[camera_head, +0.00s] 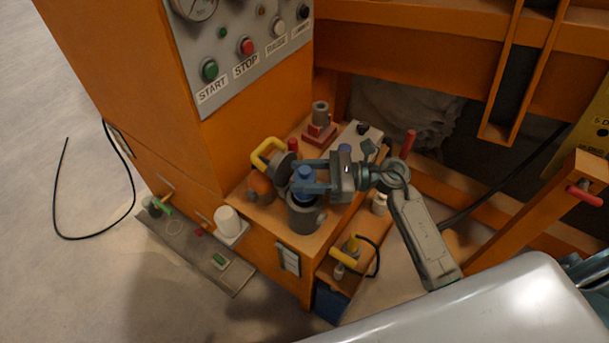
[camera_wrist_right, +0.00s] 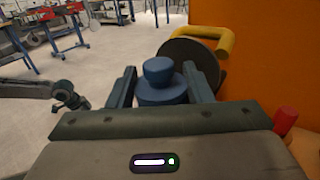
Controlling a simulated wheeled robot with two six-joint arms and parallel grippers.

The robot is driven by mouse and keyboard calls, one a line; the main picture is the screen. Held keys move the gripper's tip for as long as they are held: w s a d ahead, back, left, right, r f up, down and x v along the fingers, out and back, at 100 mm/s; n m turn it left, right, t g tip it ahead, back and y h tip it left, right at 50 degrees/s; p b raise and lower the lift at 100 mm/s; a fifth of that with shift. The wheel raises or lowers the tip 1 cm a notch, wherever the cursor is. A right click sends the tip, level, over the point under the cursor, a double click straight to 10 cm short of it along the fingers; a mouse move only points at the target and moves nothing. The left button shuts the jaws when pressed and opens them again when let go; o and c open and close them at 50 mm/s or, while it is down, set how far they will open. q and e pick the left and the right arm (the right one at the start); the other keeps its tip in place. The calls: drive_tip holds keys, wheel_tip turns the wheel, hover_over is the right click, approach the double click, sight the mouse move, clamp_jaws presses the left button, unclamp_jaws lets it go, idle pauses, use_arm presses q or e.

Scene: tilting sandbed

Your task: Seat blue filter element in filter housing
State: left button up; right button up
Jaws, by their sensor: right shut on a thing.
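The blue filter element (camera_head: 305,181) stands upright over the grey filter housing (camera_head: 304,217), in line with its round opening in the head view. The lower part of the element is hidden, so I cannot tell how deep it sits. My right gripper (camera_head: 302,188) is shut on the element near its top. In the right wrist view the element (camera_wrist_right: 160,82) shows as a blue knob and collar between the two fingers. The housing is hidden in that view.
A yellow handle (camera_head: 268,150) and a dark round disc (camera_wrist_right: 190,65) are close beside the gripper. A red block with a grey cylinder (camera_head: 320,125) stands behind. A white cup (camera_head: 228,220) is on the lower left ledge. The orange cabinet (camera_head: 130,70) rises at left.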

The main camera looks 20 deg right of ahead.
drive_tip(key=shift+b, duration=0.5)
idle(0.9)
idle(0.4)
drive_tip(key=shift+f+b, duration=3.4)
drive_tip(key=shift+b, duration=0.3)
drive_tip(key=shift+r, duration=0.1)
drive_tip(key=shift+r+p, duration=1.55)
drive_tip(key=shift+r, duration=1.45)
drive_tip(key=shift+b, duration=0.5)
